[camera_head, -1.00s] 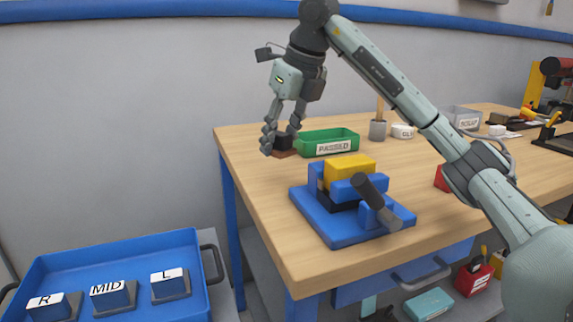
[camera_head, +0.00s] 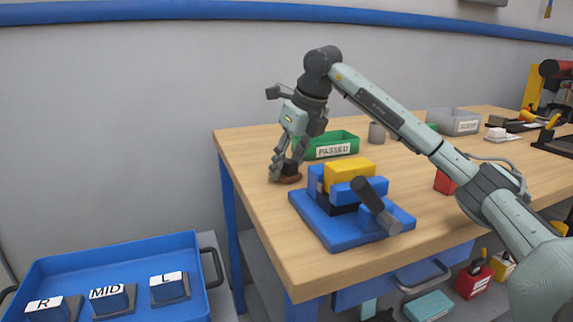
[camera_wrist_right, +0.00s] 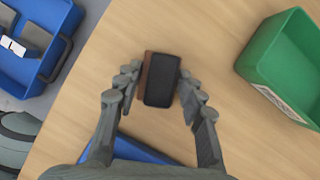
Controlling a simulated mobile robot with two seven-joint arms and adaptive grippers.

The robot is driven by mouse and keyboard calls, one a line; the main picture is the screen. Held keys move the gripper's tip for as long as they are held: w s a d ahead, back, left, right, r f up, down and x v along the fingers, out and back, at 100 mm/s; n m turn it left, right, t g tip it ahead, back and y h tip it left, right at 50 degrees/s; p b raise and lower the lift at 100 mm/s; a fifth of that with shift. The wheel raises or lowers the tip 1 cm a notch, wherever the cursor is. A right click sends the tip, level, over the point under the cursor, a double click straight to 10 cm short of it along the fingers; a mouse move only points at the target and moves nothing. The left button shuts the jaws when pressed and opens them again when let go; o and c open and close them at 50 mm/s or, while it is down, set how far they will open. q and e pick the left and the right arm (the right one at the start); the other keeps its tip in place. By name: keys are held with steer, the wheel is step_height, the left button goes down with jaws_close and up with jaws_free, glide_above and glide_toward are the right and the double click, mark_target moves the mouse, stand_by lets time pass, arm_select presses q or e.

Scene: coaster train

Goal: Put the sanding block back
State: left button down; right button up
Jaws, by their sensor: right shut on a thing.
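The sanding block (camera_head: 289,178) has a brown layer and a dark top. It is near the left end of the wooden workbench (camera_head: 262,225), just left of the blue fixture. My right gripper (camera_head: 286,173) points down and is shut on it. In the right wrist view the sanding block (camera_wrist_right: 160,80) sits between the two fingers of my right gripper (camera_wrist_right: 158,92). I cannot tell whether its underside touches the benchtop. My left gripper is out of view.
A blue fixture (camera_head: 330,228) holding a yellow block (camera_head: 350,175) stands close on the right. A green PASSED bin (camera_head: 334,150) is behind it. A blue tray (camera_head: 130,255) with blocks marked R, MID and L is lower left. The bench's left corner is clear.

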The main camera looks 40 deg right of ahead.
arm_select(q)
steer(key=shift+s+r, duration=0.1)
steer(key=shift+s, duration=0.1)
arm_select(e)
steer(key=o, duration=1.1)
steer(key=shift+f, duration=0.1)
steer(key=shift+r, duration=0.2)
steer(key=shift+s+r, duration=0.1)
steer(key=shift+r, duration=0.25)
arm_select(q)
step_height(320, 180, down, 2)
steer(key=shift+p, duration=0.4)
arm_select(e)
steer(key=v, duration=1.1)
steer(key=shift+r, duration=0.1)
